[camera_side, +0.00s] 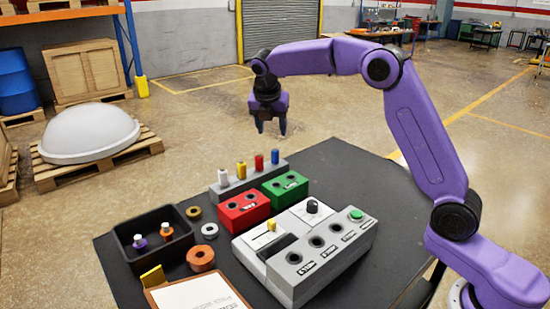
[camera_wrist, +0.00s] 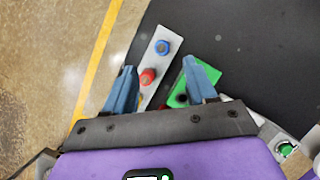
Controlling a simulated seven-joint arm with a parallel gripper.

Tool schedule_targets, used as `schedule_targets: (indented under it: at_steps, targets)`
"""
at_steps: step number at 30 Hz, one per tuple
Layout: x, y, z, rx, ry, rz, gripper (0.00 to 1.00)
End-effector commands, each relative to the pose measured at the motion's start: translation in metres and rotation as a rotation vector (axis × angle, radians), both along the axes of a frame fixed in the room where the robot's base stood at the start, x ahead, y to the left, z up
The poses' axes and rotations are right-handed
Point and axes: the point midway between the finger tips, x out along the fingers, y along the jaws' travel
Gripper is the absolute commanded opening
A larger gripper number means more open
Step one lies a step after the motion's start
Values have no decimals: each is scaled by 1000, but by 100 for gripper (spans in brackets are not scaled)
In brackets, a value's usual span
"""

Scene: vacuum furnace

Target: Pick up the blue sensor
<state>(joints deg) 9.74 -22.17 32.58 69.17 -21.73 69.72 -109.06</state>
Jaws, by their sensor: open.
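The blue sensor (camera_side: 275,157) stands upright at the right end of a grey rack (camera_side: 232,186), beside red, yellow and white sensors. In the wrist view the blue sensor (camera_wrist: 162,47) is seen from above at the far end of the rack (camera_wrist: 151,72), ahead of the fingers and between their lines. My gripper (camera_side: 271,128) hangs fingers-down above the far side of the table, higher than the rack and apart from it. In the wrist view its two blue fingers (camera_wrist: 163,83) are spread with nothing held. The red sensor (camera_wrist: 147,77) shows between the fingertips.
A red block (camera_side: 243,209) and a green block (camera_side: 286,187) with holes stand just in front of the rack. A grey device (camera_side: 305,256) with a green button, a black bin (camera_side: 155,237) and several rings lie nearer. The table's far right is clear.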

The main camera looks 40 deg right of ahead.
Motion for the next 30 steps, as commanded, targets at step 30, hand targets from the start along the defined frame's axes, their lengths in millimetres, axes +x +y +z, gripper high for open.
schedule_targets:
  at_steps: [30]
  targets:
    - [20,-28,-96,1,-1,1,56]
